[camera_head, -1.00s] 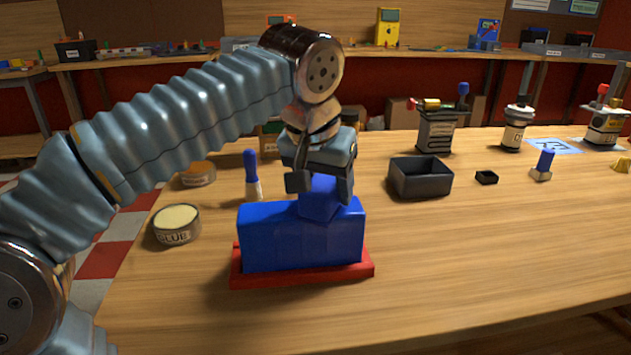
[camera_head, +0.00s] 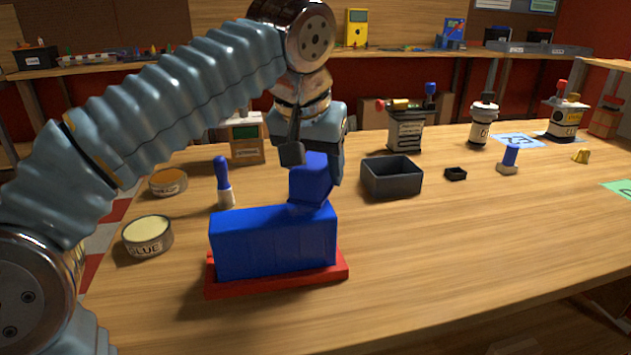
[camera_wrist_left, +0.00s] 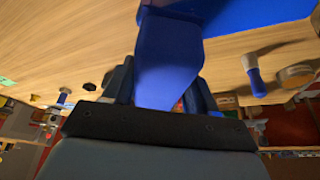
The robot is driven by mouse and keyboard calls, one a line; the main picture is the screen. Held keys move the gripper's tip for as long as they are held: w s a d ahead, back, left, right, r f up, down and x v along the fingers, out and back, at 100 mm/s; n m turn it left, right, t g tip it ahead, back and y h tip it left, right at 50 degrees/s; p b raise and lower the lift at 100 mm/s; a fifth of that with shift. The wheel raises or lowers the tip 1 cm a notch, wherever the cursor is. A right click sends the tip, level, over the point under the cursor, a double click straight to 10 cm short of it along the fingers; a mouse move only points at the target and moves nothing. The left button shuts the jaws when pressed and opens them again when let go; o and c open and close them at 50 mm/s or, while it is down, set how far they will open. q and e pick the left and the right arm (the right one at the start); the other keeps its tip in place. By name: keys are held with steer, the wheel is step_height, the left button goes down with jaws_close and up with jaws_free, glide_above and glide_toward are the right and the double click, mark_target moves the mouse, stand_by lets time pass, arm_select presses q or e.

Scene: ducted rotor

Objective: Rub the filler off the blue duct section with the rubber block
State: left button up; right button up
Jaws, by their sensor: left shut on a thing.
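The blue duct section (camera_head: 270,243) is a long blue block-like piece lying in a red cradle (camera_head: 275,285) near the table's front. My left gripper (camera_head: 314,160) is above its right end, shut on the blue rubber block (camera_head: 311,183). The rubber block is tilted, with its lower end at the duct's top right; I cannot tell whether they touch. In the left wrist view the rubber block (camera_wrist_left: 168,60) stands between the fingers, with the blue duct (camera_wrist_left: 255,12) beyond it. I cannot make out any filler on the duct. My right gripper is not in view.
A glue tin (camera_head: 147,237), an orange-topped tin (camera_head: 168,183) and a blue-handled brush (camera_head: 223,185) stand left of and behind the duct. The table's front right is clear.

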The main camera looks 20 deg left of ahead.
mark_target(316, 159)
arm_select(q)
steer(key=shift+r, duration=1)
steer(key=shift+r, duration=1.5)
